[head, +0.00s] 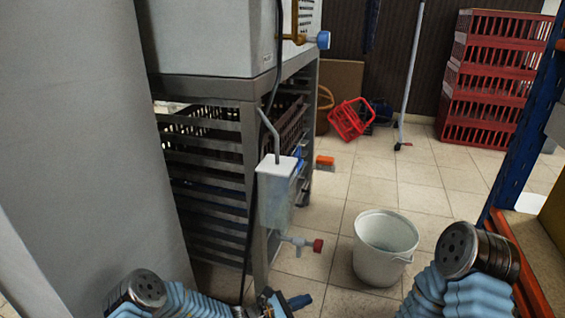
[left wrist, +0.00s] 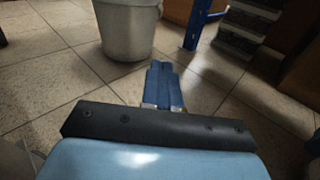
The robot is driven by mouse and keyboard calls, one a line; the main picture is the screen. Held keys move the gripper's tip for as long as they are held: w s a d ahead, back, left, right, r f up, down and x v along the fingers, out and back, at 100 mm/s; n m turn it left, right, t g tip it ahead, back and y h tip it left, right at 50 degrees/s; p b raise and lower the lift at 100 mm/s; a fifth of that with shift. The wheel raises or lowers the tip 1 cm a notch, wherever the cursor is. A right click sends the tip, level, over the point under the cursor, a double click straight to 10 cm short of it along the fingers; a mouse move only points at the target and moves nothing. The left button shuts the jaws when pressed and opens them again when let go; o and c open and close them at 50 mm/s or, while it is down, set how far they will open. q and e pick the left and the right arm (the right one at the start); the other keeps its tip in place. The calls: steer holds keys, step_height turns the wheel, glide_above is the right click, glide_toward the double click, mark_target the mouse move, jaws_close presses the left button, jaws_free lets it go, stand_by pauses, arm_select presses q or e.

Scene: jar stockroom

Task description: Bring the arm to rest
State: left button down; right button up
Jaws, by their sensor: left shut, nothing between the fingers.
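My left gripper (head: 298,302) shows at the bottom edge of the head view, low over the tiled floor. In the left wrist view its two blue fingers (left wrist: 163,85) lie side by side, shut, with nothing between them. My left arm (head: 140,290) comes in at the lower left, and part of it is cut off by the frame. My right arm (head: 470,250) shows at the lower right, but its gripper is out of view.
A white bucket (head: 385,248) stands on the floor between my arms; it also shows in the left wrist view (left wrist: 128,28). A metal rack (head: 250,190) is at left, a blue upright (head: 525,120) at right. Red crates (head: 492,80) stand behind. Tiles (head: 420,180) beyond the bucket are clear.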

arm_select(q)
steer(key=s+a+m+g+y+p, duration=0.3)
steer(key=s+m+g, duration=0.2)
steer(key=s, duration=0.4)
steer(key=s+a+m+g+y+p, duration=0.25)
steer(key=s+m+g, duration=0.2)
steer(key=s, duration=0.55)
steer(key=s+a+r+m+t+y+p, duration=0.1)
steer(key=s+a+r+m+y+p, duration=0.1)
steer(key=a+m, duration=0.3)
steer(key=s+a+r+m+t+y+p, duration=0.2)
steer(key=s+a+r+m+y+p, duration=0.1)
steer(key=s+a+r+m+p, duration=0.2)
steer(key=shift+a+r+m+y, duration=0.35)
steer(key=shift+a+m, duration=0.2)
steer(key=shift+a, duration=0.6)
